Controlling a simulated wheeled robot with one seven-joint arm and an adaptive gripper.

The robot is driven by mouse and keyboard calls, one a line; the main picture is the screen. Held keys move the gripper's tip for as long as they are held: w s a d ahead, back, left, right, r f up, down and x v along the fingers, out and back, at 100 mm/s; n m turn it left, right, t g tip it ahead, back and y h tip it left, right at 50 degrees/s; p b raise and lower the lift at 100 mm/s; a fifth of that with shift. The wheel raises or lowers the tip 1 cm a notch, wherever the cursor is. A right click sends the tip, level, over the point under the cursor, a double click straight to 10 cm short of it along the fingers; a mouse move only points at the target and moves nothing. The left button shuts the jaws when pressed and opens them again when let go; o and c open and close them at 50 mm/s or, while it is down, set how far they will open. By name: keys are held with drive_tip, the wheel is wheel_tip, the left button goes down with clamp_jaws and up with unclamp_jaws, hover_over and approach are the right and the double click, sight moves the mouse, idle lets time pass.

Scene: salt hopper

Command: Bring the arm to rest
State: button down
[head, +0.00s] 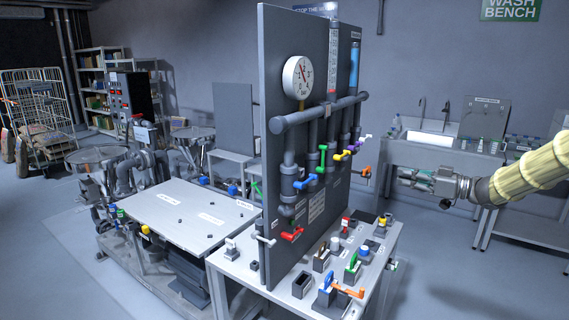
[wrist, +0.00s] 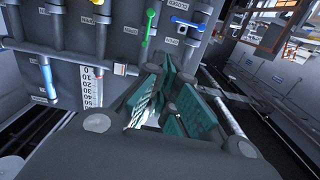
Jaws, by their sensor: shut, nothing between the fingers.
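My gripper (head: 408,178) is at the right in the head view, at the end of my cream-sleeved arm. It is raised in the air to the right of the grey upright panel (head: 268,200), apart from it and holding nothing. In the wrist view its green fingers (wrist: 170,102) are close together in the middle. The panel with its pipes and coloured valve levers fills the upper left of the wrist view, partly hidden by my gripper.
An orange lever (head: 367,172) sticks out from the panel's edge toward my gripper. A low table (head: 228,268) below holds several small switches and levers. A wash bench (head: 440,158) stands behind. Open floor (head: 450,285) lies below my arm.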

drive_tip(key=a+f+m+t+h, duration=0.1)
drive_tip(key=a+f+m, duration=0.15)
drive_tip(key=f, duration=0.35)
drive_tip(key=a+f+m+h, duration=0.1)
drive_tip(key=a+f, duration=0.2)
drive_tip(key=f, duration=0.3)
drive_tip(key=s+a+f+m+h, duration=0.25)
drive_tip(key=s+f, duration=0.35)
drive_tip(key=f, duration=0.6)
drive_tip(key=s+a+f+m+h, duration=0.25)
drive_tip(key=s+a+f, duration=0.2)
drive_tip(key=f, duration=0.75)
drive_tip(key=s+a+f+m+g+h, duration=0.2)
drive_tip(key=s+f+g+h, duration=0.2)
drive_tip(key=s+f, duration=1.3)
drive_tip(key=s+d+f+g+h, duration=0.1)
drive_tip(key=s+f+g+h, duration=0.15)
drive_tip(key=s, duration=1.25)
drive_tip(key=s+d+f+g+h, duration=0.1)
drive_tip(key=s+g, duration=0.3)
drive_tip(key=s, duration=1.2)
drive_tip(key=shift+m, duration=0.25)
drive_tip(key=shift+w+a+f+b, duration=0.1)
drive_tip(key=shift+a+f+b, duration=0.05)
drive_tip(key=shift+f+b, duration=2.25)
drive_tip(key=shift+f, duration=0.1)
